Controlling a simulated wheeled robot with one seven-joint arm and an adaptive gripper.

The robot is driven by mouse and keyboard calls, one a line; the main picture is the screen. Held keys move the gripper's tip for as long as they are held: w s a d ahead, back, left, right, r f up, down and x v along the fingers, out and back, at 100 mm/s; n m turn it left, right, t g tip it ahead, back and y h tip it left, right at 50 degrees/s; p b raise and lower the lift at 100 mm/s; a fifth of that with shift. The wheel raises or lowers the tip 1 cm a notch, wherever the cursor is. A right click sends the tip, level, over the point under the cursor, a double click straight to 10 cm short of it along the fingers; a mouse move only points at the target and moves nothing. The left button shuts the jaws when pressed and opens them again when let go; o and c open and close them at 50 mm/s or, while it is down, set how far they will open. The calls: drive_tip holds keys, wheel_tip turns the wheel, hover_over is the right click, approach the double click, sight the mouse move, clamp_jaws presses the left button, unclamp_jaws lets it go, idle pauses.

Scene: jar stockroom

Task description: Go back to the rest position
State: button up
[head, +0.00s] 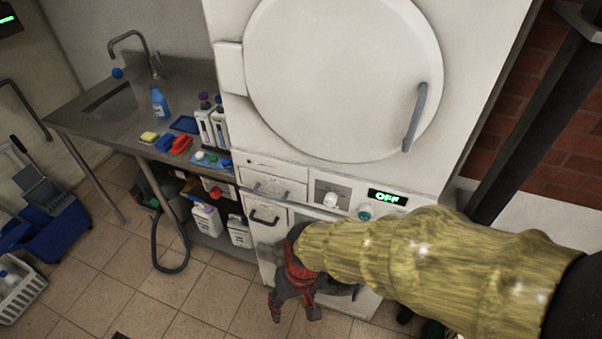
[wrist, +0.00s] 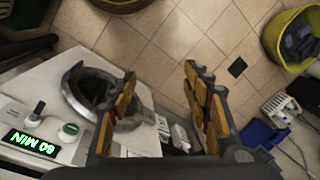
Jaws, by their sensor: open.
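My arm reaches in from the right in the head view, wrapped in a yellow sleeve. My gripper (head: 295,308) hangs in front of the lower part of the large white machine (head: 470,60), over the tiled floor. In the wrist view my gripper (wrist: 160,88) has its two yellow-padded fingers well apart, with nothing between them. A dark, grey-rimmed round part (wrist: 72,92) shows just left of the left finger; I cannot tell whether they touch. My arm and gripper hide part of the machine's lower front.
A steel sink counter (head: 110,120) with bottles stands left. A blue bucket (head: 55,220) and a yellow-green tub (wrist: 275,50) stand on the floor.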

drive_tip(key=d+r+m+t+h, duration=0.1)
drive_tip(key=d+r+m+t, duration=0.3)
drive_tip(key=d+r, duration=1.7)
drive_tip(key=shift+s+r+t+h, duration=0.25)
drive_tip(key=shift+r+t, duration=0.25)
drive_tip(key=shift+t, duration=0.5)
drive_tip(key=shift+w+d, duration=0.15)
drive_tip(key=shift+d, duration=0.1)
drive_tip(key=shift+c, duration=0.4)
